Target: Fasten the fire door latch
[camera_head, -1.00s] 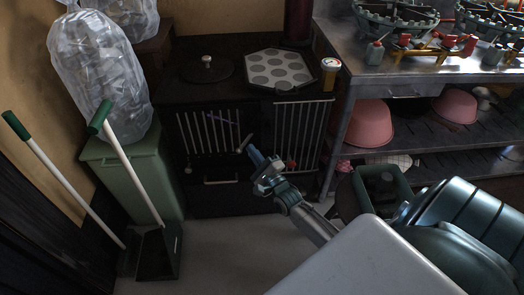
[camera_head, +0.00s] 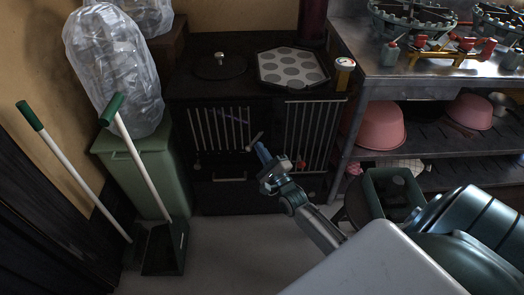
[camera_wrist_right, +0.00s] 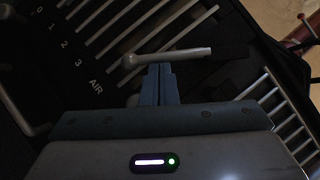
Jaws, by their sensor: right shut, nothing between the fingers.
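The fire door (camera_head: 218,130), a dark panel with pale vertical bars, is on the front left of the black stove. Its latch, a small pale metal lever (camera_head: 254,142), sits at the door's right side and slants up to the right. In the right wrist view the lever (camera_wrist_right: 168,56) lies across the picture, just beyond my fingertips. My right gripper (camera_head: 262,153) is shut and empty, with its blue fingers at or very close to the lever; I cannot tell whether they touch. In the wrist view the fingers (camera_wrist_right: 158,72) partly cover what lies behind. My left gripper is not in view.
The stove top holds a muffin tray (camera_head: 291,67) and a round lid (camera_head: 220,65). A green bin (camera_head: 135,165) with a clear bag and a dustpan (camera_head: 164,248) stand left. A metal bench (camera_head: 400,66) with pink bowls is right. Grey floor lies before the stove.

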